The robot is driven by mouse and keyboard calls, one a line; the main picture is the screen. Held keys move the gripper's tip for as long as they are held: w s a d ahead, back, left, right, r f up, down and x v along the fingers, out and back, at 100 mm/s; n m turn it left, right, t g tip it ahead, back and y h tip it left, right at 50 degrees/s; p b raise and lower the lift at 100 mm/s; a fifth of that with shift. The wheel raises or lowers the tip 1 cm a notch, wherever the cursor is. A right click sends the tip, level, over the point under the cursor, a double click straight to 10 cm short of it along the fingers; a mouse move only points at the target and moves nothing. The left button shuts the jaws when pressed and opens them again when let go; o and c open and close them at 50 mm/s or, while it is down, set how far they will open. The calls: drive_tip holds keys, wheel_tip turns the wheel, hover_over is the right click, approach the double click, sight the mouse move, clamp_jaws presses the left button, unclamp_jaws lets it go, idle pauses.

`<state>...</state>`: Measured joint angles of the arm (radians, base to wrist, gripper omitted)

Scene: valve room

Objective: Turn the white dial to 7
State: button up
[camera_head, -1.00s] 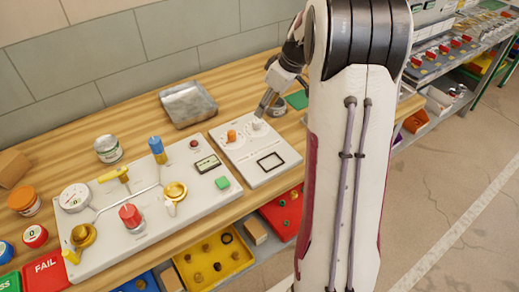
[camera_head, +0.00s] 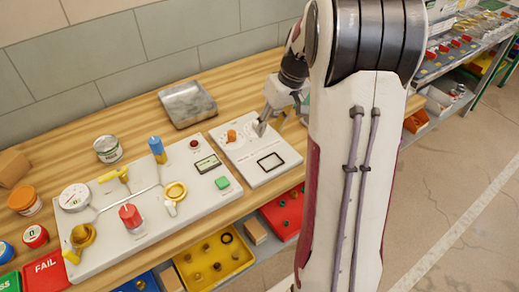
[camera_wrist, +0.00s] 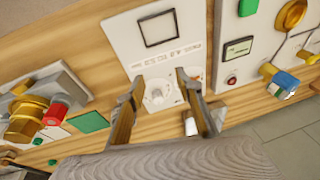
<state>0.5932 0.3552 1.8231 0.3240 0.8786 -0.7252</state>
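The white dial (camera_wrist: 157,94) is on the small white panel (camera_wrist: 130,38), below its black-framed rectangle in the wrist view. My gripper (camera_wrist: 160,78) is open, with one finger on each side of the dial and gaps between. I cannot tell how far the fingertips are above the panel. In the head view my gripper (camera_head: 279,122) is over the panel's right part and mostly hides the dial. The dial's numbers are too small to read.
A larger white board (camera_head: 110,250) with gauge, valves and knobs lies to the left. A metal tray (camera_head: 188,104) stands behind. A green pad (camera_wrist: 88,122) and brass fittings with a red cap (camera_wrist: 55,114) lie beside the panel in the wrist view.

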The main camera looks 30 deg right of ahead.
drive_tip(key=s+a+r+m, duration=0.1)
drive_tip(key=s+a+r, duration=0.2)
drive_tip(key=s+a, duration=0.2)
drive_tip(key=s+a+r+m+h, duration=0.1)
drive_tip(key=s+a+r, duration=0.2)
drive_tip(key=s+a, duration=0.2)
drive_tip(key=shift+s+a+g, duration=0.3)
drive_tip(key=shift+s+a, duration=0.05)
drive_tip(key=shift+a, duration=0.1)
idle(0.4)
idle(0.3)
